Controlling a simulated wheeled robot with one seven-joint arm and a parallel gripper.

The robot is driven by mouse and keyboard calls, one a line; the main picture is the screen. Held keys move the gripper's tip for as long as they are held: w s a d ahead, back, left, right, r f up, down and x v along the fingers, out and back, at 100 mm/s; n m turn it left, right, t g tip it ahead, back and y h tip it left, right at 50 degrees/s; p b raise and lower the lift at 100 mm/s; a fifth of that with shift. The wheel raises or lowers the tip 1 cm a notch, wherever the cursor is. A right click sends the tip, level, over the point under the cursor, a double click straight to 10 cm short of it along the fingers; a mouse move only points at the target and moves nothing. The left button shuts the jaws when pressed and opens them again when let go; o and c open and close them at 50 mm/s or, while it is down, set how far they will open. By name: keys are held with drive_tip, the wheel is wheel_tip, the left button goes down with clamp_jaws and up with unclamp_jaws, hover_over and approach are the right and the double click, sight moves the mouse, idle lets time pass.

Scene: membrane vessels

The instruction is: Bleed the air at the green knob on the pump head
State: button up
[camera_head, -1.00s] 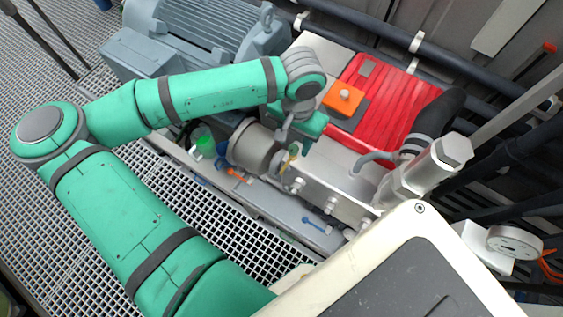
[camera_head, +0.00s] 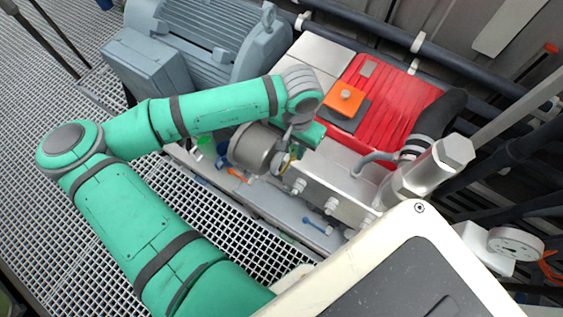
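The pump head (camera_head: 335,185), a silver block with several pale fittings along its front, lies below the red ribbed pump body (camera_head: 385,103). My gripper (camera_head: 287,160) points down at the left end of the pump head, beside a round silver cylinder (camera_head: 254,147). The fingers are small and partly hidden by my wrist, so I cannot see whether they are open or touching anything. I cannot make out the green knob clearly; small yellow and green bits show around my fingertips.
A grey motor (camera_head: 205,40) stands behind my arm. A green container (camera_head: 204,144), an orange-handled tool (camera_head: 238,175) and a blue wrench (camera_head: 317,225) lie along the pump's base. A thick dark hose (camera_head: 438,115) rises at the right. Open grating (camera_head: 215,210) lies in front.

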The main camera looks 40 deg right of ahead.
drive_tip(key=n, duration=0.9)
drive_tip(key=shift+s+d+n, duration=0.1)
drive_tip(key=shift+n, duration=0.2)
drive_tip(key=n, duration=0.2)
drive_tip(key=shift+n, duration=0.3)
idle(1.6)
idle(0.8)
drive_tip(key=m, duration=1.3)
